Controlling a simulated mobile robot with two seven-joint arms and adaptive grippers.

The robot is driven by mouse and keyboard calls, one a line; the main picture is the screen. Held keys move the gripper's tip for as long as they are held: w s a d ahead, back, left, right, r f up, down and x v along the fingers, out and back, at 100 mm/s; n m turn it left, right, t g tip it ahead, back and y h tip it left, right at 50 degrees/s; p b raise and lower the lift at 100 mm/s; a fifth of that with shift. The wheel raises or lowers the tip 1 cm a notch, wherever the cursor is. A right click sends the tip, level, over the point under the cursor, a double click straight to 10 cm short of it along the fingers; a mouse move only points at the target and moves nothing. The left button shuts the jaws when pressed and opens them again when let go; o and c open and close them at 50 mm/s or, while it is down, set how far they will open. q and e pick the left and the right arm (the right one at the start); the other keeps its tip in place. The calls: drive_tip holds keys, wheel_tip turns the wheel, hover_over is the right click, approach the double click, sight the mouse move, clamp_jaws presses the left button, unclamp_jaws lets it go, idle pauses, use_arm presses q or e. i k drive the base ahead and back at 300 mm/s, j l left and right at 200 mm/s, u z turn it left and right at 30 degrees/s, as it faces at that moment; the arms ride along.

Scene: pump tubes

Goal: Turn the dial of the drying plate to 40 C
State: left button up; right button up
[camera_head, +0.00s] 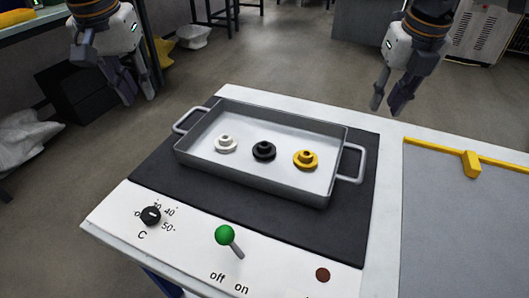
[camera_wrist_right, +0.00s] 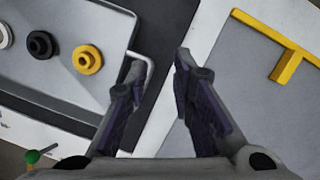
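The black dial (camera_head: 150,215) sits at the front left of the white plate panel (camera_head: 185,245), with the printed marks 30, 40, 50 and C around it. It has a small white mark, too small to read its exact setting. The dark drying plate (camera_head: 150,170) lies behind it. My left gripper (camera_head: 138,97) hangs in the air beyond the plate's back left, empty, its fingers apart. My right gripper (camera_head: 385,108) is above the back right of the table, open and empty; its spread fingers show in the right wrist view (camera_wrist_right: 160,60). Neither gripper touches the dial.
A grey tray (camera_head: 250,180) with white (camera_head: 226,144), black (camera_head: 264,151) and yellow (camera_head: 306,159) round parts stands on the plate. A green-knobbed lever (camera_head: 224,235) marked off/on stands right of the dial. A red-brown button (camera_head: 322,275) and a yellow-edged grey panel (camera_head: 465,225) lie further right.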

sight(150, 215)
drive_tip(key=k, duration=1.5)
